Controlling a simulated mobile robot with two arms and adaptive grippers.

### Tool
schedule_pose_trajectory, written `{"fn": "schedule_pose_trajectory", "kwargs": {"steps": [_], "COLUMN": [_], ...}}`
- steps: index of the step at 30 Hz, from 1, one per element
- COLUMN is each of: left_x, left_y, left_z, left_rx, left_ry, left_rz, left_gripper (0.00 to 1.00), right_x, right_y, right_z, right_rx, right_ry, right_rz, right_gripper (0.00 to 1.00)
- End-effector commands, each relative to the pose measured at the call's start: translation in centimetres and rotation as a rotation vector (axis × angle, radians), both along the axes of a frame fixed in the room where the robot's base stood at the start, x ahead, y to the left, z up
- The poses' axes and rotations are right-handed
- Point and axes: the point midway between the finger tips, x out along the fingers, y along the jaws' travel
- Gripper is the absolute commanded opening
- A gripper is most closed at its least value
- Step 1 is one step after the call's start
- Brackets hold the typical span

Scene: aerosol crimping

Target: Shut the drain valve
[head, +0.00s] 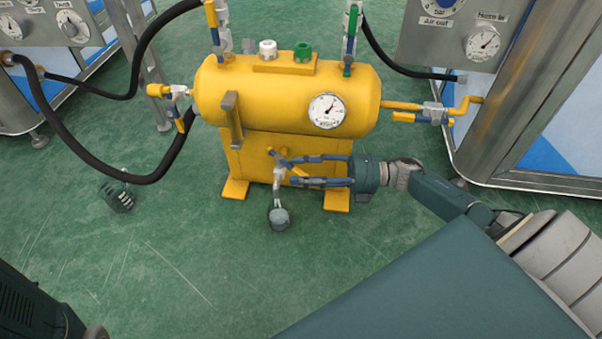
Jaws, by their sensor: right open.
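The yellow tank (265,100) stands on its yellow base in the middle of the head view. The drain valve (279,173) is low at the front of the base, with a pale grey body and a yellow handle that slants down to the right. My right gripper (293,171) comes in from the right at the valve. Its two fingers are apart, one above and one below part of the yellow handle. Whether they touch it I cannot tell. The fingers partly hide the handle. My left gripper is not in view.
A grey rounded piece (279,218) is below the valve. A small dark object (118,197) lies on the green floor at left. Black hoses (140,179) run left of the tank. A gauge (327,111) is on its front. A metal cabinet (530,120) stands at right.

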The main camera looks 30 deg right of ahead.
Motion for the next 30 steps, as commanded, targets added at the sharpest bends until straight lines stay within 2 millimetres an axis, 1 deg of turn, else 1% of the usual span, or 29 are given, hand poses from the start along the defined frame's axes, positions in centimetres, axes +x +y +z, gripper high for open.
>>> {"fn": "schedule_pose_trajectory", "kwargs": {"steps": [5,12,15,18,23,30], "left_x": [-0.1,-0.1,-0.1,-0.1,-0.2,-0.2], "left_y": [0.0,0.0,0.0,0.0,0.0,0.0], "left_z": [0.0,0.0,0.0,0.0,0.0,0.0], "left_rx": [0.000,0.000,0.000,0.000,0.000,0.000], "left_ry": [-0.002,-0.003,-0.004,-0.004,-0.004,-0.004], "left_rz": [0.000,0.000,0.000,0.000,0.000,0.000], "left_gripper": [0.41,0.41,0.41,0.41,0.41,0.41], "right_x": [-1.2,-3.9,-4.8,-5.4,-6.0,-6.0], "right_y": [-2.3,-6.7,-8.2,-9.3,-10.0,-10.1], "right_z": [-0.2,-0.1,-0.1,-0.1,0.0,0.0], "right_rx": [-0.003,-0.002,-0.003,-0.002,0.001,0.001], "right_ry": [0.004,0.004,0.003,0.002,0.001,0.001], "right_rz": [-0.003,-0.002,-0.002,-0.002,0.000,0.000], "right_gripper": [0.41,0.41,0.41,0.41,0.41,0.41]}}
